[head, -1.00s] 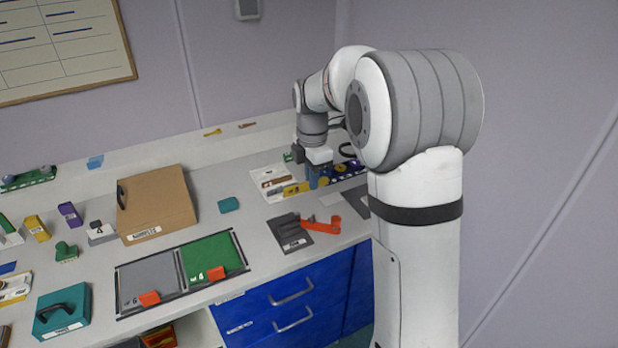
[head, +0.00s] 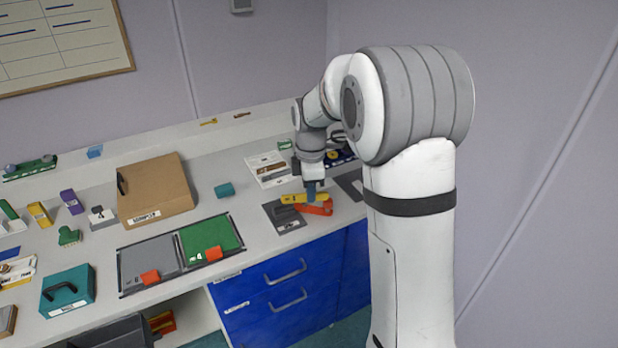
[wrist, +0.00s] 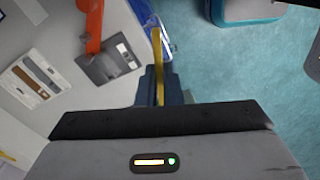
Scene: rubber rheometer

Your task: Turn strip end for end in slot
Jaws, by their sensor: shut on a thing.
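A yellow strip (head: 303,198) is in my gripper (head: 312,190), above the front right part of the bench. In the wrist view the strip (wrist: 158,60) stands out between the blue fingers of my gripper (wrist: 159,88), which are shut on it. In the head view it overlaps an orange-red piece (head: 318,208); I cannot tell whether they touch. The orange-red piece also shows in the wrist view (wrist: 92,22), to the left of the strip. A dark grey labelled plate (wrist: 110,66) lies beside that piece. I cannot make out a slot clearly.
A white card with coloured shapes (head: 268,168) lies behind the plate. Grey and green panels (head: 212,238) in a dark frame lie to the left, near a brown box (head: 155,188). Blue drawers (head: 285,285) drop below the bench's front edge.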

